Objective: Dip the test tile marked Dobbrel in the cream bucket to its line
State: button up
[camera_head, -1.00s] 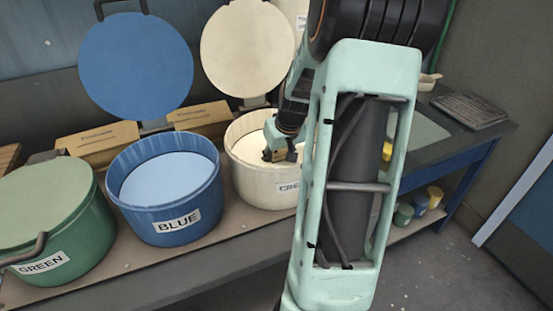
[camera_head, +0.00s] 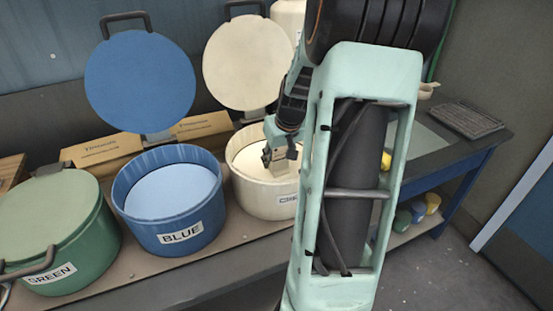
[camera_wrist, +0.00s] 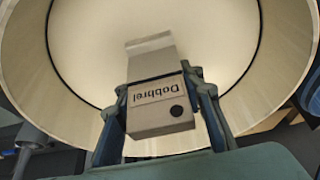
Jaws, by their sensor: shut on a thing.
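The cream bucket (camera_head: 253,193) stands open in the middle of the head view, with its round lid (camera_head: 250,62) raised behind it. Its label is partly hidden by my arm. In the wrist view the bucket wall (camera_wrist: 285,55) rings a pale liquid surface (camera_wrist: 110,45). My gripper (camera_wrist: 163,98) is shut on the test tile (camera_wrist: 152,60), gripping its block marked Dobbrel, which reads upside down. The tile's plain end points into the bucket. In the head view my gripper (camera_head: 281,150) is at the bucket's mouth. I cannot tell whether the tile touches the liquid.
The open blue bucket (camera_head: 165,235) stands to the left, its lid (camera_head: 140,85) raised. The green bucket (camera_head: 60,262) at far left is closed. A dark ridged rack (camera_head: 466,120) lies on the table at right.

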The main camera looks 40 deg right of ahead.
notch_tip(320, 180, up, 9)
jog(key=p, duration=0.6)
jog(key=shift+r, duration=0.15)
dwell(0.5)
jog(key=shift+s, duration=0.1)
dwell(1.7)
